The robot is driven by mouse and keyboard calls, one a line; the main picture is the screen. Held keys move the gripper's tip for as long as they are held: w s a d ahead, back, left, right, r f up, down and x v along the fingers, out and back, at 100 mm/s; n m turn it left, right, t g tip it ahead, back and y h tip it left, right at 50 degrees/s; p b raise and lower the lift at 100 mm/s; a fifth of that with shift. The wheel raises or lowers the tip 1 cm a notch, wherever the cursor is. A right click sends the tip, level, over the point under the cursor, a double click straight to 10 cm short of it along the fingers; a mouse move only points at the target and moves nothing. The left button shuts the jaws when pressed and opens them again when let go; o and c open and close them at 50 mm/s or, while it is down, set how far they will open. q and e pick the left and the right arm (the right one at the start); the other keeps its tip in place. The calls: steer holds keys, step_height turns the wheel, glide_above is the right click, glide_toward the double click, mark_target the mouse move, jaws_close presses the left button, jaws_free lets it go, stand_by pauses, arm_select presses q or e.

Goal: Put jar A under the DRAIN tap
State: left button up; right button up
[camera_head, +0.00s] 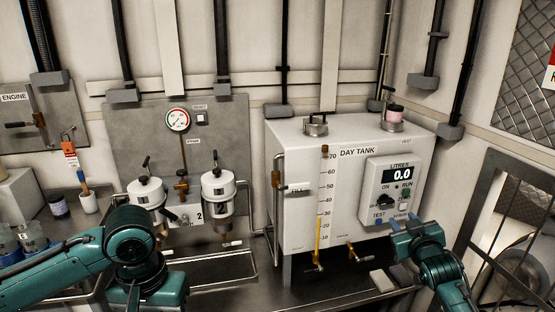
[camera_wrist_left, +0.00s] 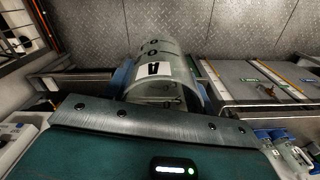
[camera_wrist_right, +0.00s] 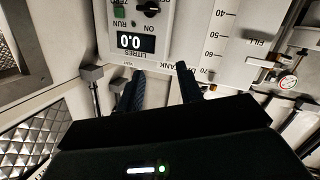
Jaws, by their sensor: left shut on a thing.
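Jar A (camera_wrist_left: 160,92), a clear cylinder with a black letter on a white label, lies between the blue fingers of my left gripper (camera_wrist_left: 160,85), which is shut on it. In the head view the left gripper and jar are not visible; only my left arm shows. The day tank (camera_head: 290,165) has two small taps low on its front, one by the sight tube (camera_head: 318,262) and one with a dark handle (camera_head: 355,252). I cannot read a DRAIN label. My right gripper (camera_head: 412,228) is open and empty before the tank's display panel.
The display (camera_head: 398,173) reads 0.0. Two white filter bowls (camera_head: 218,190) stand left of the tank, with pipes around them. Other jars (camera_head: 30,242) sit at far left.

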steer(key=s+a+f+g+y, duration=0.2)
steer(key=s+a+f, duration=0.4)
steer(key=s+f, duration=0.35)
steer(key=s+a+f+g, duration=0.1)
steer(key=s+a+f, duration=0.2)
steer(key=s, duration=0.6)
steer(key=s+a+f+g+y, duration=0.1)
steer(key=s+a+f, duration=0.3)
steer(key=s, duration=0.4)
steer(key=s+a+f+g+y, duration=0.1)
steer(key=s+a+f, duration=0.2)
steer(key=s, duration=0.6)
steer(key=shift+s+a+f+g, duration=0.2)
steer(key=shift+s+a+g, duration=0.2)
steer(key=shift+a, duration=0.55)
steer(key=shift+w, duration=0.1)
